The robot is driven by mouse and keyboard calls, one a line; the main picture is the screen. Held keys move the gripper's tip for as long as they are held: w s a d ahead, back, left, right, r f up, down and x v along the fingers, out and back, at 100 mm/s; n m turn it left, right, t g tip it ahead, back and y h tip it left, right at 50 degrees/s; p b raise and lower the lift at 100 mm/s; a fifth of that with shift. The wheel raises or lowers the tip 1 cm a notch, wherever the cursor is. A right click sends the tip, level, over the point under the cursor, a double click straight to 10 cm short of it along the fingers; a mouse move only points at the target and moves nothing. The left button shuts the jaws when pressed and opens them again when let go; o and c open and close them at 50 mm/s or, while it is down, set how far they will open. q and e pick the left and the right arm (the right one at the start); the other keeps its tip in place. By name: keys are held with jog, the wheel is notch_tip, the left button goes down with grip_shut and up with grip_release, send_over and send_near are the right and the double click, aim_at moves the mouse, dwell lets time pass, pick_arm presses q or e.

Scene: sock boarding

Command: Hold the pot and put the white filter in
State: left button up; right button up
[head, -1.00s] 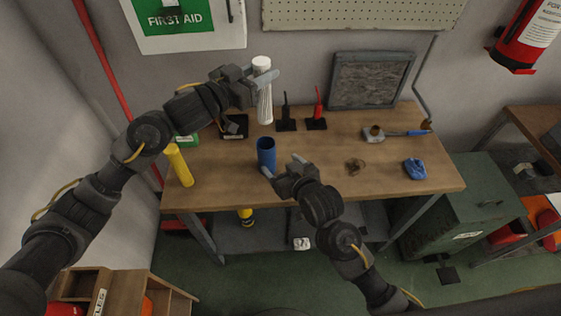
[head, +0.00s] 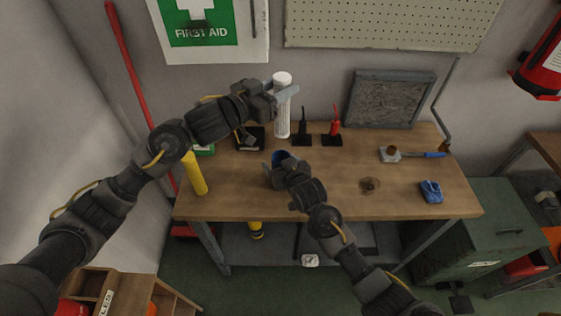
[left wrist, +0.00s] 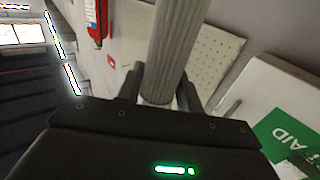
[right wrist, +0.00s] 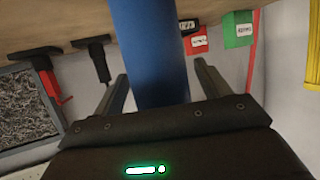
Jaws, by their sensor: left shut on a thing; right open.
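The white filter (head: 282,112) is a tall ribbed cylinder with a smooth cap, held upright above the back of the workbench. My left gripper (head: 286,93) is shut on it near its top. In the left wrist view the filter (left wrist: 166,45) stands between the two fingers. The blue pot (head: 281,157) is an upright open cylinder on the bench, mostly hidden behind my right gripper (head: 276,165). In the right wrist view the blue pot (right wrist: 150,50) is between the open fingers, with a gap on each side.
The wooden workbench (head: 330,190) carries a yellow cylinder (head: 194,174) at left, black and red tools (head: 334,122) behind the pot, a blue-handled brush (head: 425,155) and a blue cloth (head: 431,191) at right. A dark grey framed panel (head: 388,98) stands at the back.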

aim_at(276, 121)
jog(key=shift+c, duration=0.4)
jog(key=c, duration=1)
pick_arm(q)
jog(key=shift+f, duration=4.7)
pick_arm(e)
jog(key=shift+c, duration=0.2)
pick_arm(q)
jog(key=o, duration=1.3)
jog(key=v, duration=1.2)
jog(key=shift+w+r, duration=0.1)
